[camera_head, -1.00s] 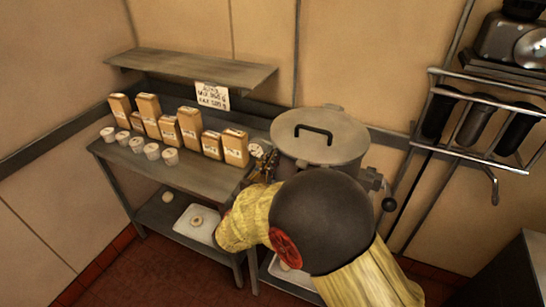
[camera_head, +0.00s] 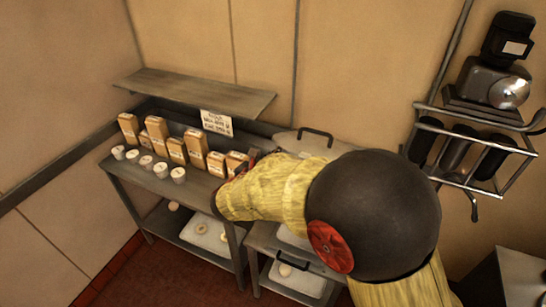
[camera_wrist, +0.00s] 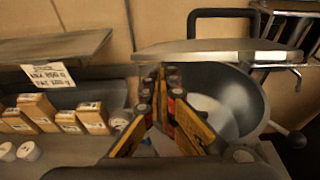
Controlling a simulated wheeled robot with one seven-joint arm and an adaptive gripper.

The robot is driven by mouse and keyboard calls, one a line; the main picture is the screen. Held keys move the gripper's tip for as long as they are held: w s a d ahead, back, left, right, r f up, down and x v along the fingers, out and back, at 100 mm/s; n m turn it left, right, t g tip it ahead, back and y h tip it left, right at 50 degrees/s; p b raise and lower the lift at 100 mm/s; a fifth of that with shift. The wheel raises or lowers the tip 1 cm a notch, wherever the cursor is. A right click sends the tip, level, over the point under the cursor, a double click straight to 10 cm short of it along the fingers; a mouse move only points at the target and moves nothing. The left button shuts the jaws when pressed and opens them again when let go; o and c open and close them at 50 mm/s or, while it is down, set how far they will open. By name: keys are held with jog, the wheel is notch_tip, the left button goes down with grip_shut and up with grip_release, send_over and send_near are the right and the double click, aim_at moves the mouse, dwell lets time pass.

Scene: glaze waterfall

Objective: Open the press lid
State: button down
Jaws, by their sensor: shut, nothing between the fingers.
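The press is a round grey drum. Its lid (camera_wrist: 215,50) with a black bar handle (camera_wrist: 240,14) is raised in the wrist view, with the drum's inside (camera_wrist: 235,95) and something white at its bottom showing below it. In the head view the lid (camera_head: 300,145) and its handle (camera_head: 316,133) show above my arm, while the drum is mostly hidden behind it. My gripper (camera_wrist: 163,75) is shut and empty, its tips near the lid's left lower edge. Whether they touch the lid I cannot tell.
A metal table (camera_head: 140,177) with several brown packages and white cups stands to the left, under a shelf (camera_head: 195,93) with a paper sign (camera_head: 216,123). A wall rack (camera_head: 480,150) with dark cylinders is at the right. A lever with a black knob (camera_wrist: 297,140) sticks out right of the drum.

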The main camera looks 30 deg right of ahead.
jog(key=w+d+r+p, duration=0.3)
jog(key=d+r, duration=0.1)
jog(key=r, duration=0.3)
jog(key=w+d+r+p, duration=0.3)
jog(key=d+r, duration=0.1)
jog(key=r, duration=0.3)
jog(key=w+d+r+p, duration=0.2)
jog(key=w+d+r, duration=0.4)
jog(key=w+d, duration=0.2)
jog(key=shift+w+d+r+g+y, duration=0.3)
jog(key=shift+d+r, duration=0.05)
jog(key=shift+d, duration=1.05)
